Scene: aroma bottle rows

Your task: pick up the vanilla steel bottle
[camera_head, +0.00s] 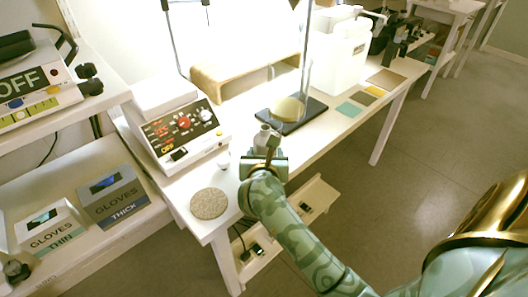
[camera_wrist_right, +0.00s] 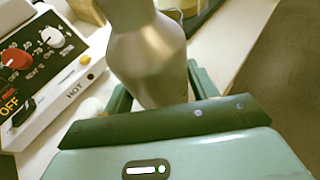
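A steel bottle (camera_head: 264,136) stands at the table's front edge in the head view, partly hidden behind my right gripper (camera_head: 271,160). No label that would name it as vanilla can be read. In the right wrist view the shiny bottle (camera_wrist_right: 148,55) fills the space between the two green fingers of the right gripper (camera_wrist_right: 160,92). A finger lies close on each side of it, and its lower part is hidden by the gripper. I cannot tell whether the fingers press on it. My left gripper is not in view.
A hotplate device (camera_head: 180,125) with knobs stands left of the bottle. A small white cup (camera_head: 223,160) and a round cork mat (camera_head: 208,204) lie nearer. Behind is a dark-based stand (camera_head: 310,112) with a glass column. Glove boxes (camera_head: 112,196) sit at left.

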